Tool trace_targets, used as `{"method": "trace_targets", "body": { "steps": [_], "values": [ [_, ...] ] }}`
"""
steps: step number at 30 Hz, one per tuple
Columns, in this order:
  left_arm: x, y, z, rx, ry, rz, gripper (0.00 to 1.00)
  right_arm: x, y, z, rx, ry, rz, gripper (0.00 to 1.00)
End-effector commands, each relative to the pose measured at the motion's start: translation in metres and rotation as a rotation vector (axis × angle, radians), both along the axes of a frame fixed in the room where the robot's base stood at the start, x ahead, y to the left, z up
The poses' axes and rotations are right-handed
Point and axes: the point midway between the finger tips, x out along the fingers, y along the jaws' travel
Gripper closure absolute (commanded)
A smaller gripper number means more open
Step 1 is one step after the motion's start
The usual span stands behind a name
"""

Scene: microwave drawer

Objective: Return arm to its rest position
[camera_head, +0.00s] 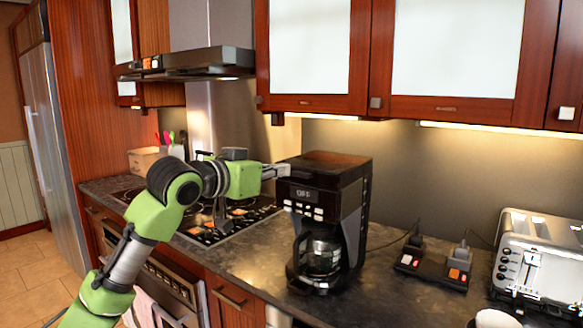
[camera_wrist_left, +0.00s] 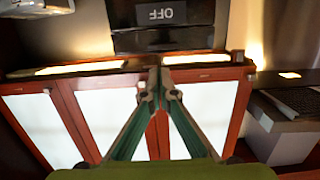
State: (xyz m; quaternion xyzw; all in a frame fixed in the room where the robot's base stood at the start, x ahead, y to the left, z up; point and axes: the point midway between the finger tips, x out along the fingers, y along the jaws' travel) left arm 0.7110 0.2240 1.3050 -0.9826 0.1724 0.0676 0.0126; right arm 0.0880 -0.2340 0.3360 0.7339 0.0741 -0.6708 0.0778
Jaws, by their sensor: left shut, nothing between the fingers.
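My left arm (camera_head: 170,200), green and black, comes in from the lower left and is bent at the elbow. Its gripper (camera_head: 281,171) points right, level with the upper left part of the black coffee maker (camera_head: 325,195). I cannot tell whether the fingertips touch it. In the left wrist view the two fingers (camera_wrist_left: 160,88) meet at the tips with nothing between them. The coffee maker's display (camera_wrist_left: 160,14) shows upside down, reading OFF, beyond the fingertips. My right gripper is not in view.
A glass carafe (camera_head: 320,256) sits in the coffee maker. A power strip (camera_head: 432,270) and a toaster (camera_head: 540,260) stand to its right on the dark counter (camera_head: 385,300). A stove (camera_head: 205,232) lies behind my arm, under a range hood (camera_head: 190,64). Wall cabinets (camera_head: 380,60) hang above.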

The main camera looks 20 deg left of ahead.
Motion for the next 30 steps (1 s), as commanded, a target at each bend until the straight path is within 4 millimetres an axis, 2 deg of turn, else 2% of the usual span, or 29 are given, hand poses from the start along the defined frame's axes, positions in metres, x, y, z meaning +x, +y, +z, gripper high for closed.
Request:
{"method": "trace_targets", "body": {
  "steps": [1, 6, 11, 14, 17, 20, 21, 23, 24, 26, 30],
  "values": [
    [-0.008, 0.003, -0.006, 0.003, -0.002, 0.002, 1.0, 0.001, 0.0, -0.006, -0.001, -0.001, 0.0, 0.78],
    [-0.025, 0.009, -0.009, 0.0, -0.002, 0.001, 1.0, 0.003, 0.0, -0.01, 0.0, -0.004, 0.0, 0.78],
    [-0.03, 0.011, -0.01, 0.001, -0.001, 0.0, 1.0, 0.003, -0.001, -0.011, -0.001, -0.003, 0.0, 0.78],
    [-0.029, 0.007, -0.023, 0.007, 0.015, -0.002, 1.0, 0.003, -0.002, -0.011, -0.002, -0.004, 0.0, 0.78],
    [-0.029, -0.002, -0.061, 0.029, 0.061, -0.006, 1.0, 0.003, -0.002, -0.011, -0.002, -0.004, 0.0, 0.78],
    [-0.034, -0.016, -0.122, 0.063, 0.134, -0.01, 1.0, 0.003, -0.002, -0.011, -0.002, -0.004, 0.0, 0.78],
    [-0.039, -0.021, -0.149, 0.078, 0.17, -0.01, 1.0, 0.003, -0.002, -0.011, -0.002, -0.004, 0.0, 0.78],
    [-0.048, -0.028, -0.189, 0.1, 0.22, -0.01, 1.0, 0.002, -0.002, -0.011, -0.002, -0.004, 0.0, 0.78],
    [-0.056, -0.032, -0.215, 0.114, 0.253, -0.011, 1.0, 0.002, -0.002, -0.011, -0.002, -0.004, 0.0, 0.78],
    [-0.07, -0.038, -0.252, 0.131, 0.303, -0.008, 1.0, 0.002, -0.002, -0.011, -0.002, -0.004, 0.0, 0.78],
    [-0.111, -0.047, -0.331, 0.167, 0.42, 0.002, 1.0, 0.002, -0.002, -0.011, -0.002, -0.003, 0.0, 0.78]
  ]
}}
